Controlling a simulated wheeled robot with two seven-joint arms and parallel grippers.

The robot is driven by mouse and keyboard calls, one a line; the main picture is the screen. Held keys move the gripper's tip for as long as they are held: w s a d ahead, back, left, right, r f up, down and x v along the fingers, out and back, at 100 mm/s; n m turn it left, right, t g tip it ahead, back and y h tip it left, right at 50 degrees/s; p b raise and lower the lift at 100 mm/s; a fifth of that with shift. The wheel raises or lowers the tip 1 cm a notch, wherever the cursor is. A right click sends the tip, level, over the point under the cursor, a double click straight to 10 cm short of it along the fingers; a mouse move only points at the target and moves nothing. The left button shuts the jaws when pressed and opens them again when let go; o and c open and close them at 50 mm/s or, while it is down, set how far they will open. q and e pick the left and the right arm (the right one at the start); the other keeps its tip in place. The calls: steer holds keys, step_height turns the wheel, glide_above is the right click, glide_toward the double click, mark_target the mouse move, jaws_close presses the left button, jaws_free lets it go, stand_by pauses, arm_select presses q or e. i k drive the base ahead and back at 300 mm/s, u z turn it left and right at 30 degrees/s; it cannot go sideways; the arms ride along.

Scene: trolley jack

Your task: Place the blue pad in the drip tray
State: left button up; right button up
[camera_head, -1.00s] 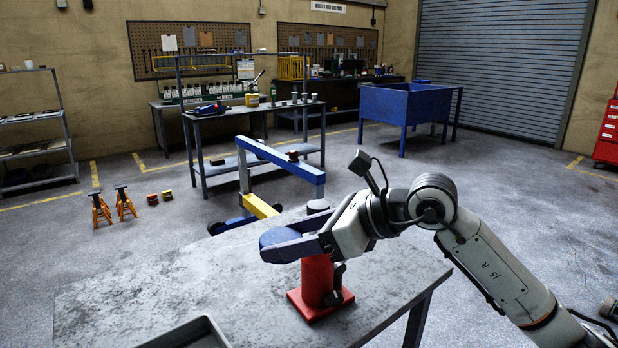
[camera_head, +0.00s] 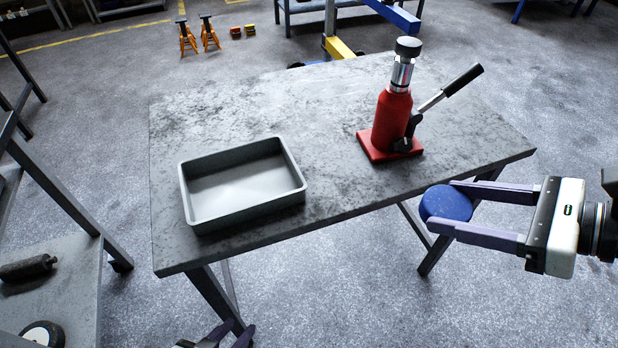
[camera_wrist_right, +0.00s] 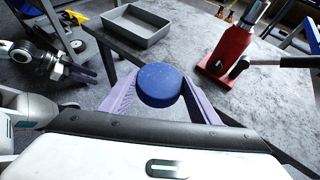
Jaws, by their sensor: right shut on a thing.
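The round blue pad (camera_head: 446,203) is held between the fingertips of my right gripper (camera_head: 447,206), off the front right edge of the table. The pad also shows in the right wrist view (camera_wrist_right: 158,85), between the two purple fingers. The grey drip tray (camera_head: 243,184) lies empty on the left part of the table, to the left of the pad; it also shows in the right wrist view (camera_wrist_right: 138,26). My left gripper (camera_head: 232,338) shows only in part at the bottom edge of the head view. In the right wrist view its fingers (camera_wrist_right: 84,74) look apart and empty.
A red bottle jack (camera_head: 392,120) with a black-tipped handle stands on the right part of the table (camera_head: 300,110). The table between tray and jack is clear. A shelf trolley (camera_head: 60,260) stands at the left. Orange jack stands (camera_head: 198,36) are on the floor behind.

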mark_target(242, 187)
steer(key=z, duration=1.6)
steer(key=k, duration=1.4)
steer(key=u, duration=1.6)
steer(key=i, duration=0.5)
steer(key=u, duration=0.1)
